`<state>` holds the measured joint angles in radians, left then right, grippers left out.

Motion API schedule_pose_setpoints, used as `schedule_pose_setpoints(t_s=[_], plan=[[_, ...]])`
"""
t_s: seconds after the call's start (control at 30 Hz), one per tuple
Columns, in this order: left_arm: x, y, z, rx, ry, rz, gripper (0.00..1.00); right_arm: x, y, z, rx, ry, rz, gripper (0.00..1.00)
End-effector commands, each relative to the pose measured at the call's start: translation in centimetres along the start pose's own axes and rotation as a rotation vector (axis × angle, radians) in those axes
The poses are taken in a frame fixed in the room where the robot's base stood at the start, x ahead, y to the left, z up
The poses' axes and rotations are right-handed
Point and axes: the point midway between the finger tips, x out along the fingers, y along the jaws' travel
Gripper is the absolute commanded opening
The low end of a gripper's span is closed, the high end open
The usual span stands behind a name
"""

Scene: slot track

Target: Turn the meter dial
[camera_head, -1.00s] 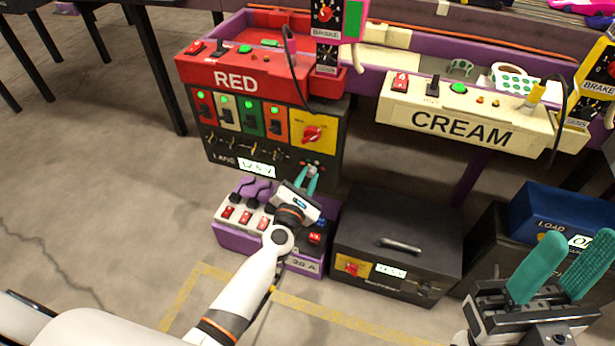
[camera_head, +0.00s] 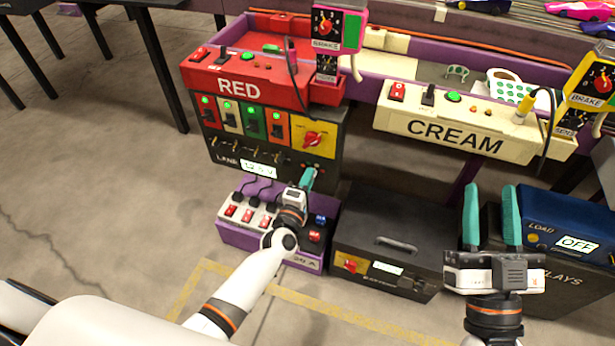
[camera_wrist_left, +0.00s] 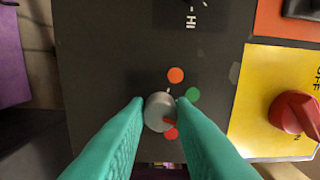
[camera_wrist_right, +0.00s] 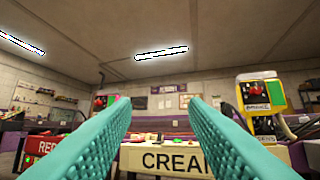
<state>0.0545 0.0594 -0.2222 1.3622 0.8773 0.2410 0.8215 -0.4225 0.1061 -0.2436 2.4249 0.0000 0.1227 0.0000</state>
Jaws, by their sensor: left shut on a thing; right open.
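The meter dial (camera_wrist_left: 160,112) is a small grey round knob with a red pointer on a dark panel, ringed by orange, green and red dots. In the left wrist view its pointer aims to the right, near the red dot. My left gripper (camera_wrist_left: 161,108) is shut on the knob, one teal finger on each side. In the head view my left gripper (camera_head: 307,178) is at the lower right of the black lane box (camera_head: 222,148) and hides the dial.
A yellow panel with a red rotary switch (camera_head: 312,139) is just above the dial. A purple power strip box (camera_head: 235,235) stands below, beside a black case with a handle (camera_head: 395,244). The red console (camera_head: 275,82) and cream console (camera_head: 465,130) are above.

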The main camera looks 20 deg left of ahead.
Motion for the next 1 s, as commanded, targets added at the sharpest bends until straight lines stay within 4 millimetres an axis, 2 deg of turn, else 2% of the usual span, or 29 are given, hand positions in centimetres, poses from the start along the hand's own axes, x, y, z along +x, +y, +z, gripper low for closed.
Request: schedule_pose_setpoints(t_s=[0.27,0.5,0.7,1.0], plan=[[0.0,-0.3,0.0,0.264,0.001,0.002,0.00,-1.1,-0.8,-4.9,-0.013,0.364,-0.019,0.40],[0.0,-0.3,-0.1,0.485,0.001,0.002,0.00,-3.9,-1.6,-8.7,-0.019,0.665,-0.037,0.40],[0.0,-0.2,-0.1,0.642,0.001,0.002,0.00,-6.5,-2.0,-10.6,-0.021,0.869,-0.050,0.40],[0.0,-0.1,-0.1,0.791,0.001,0.002,0.00,-9.6,-2.5,-11.9,-0.021,1.059,-0.063,0.40]])
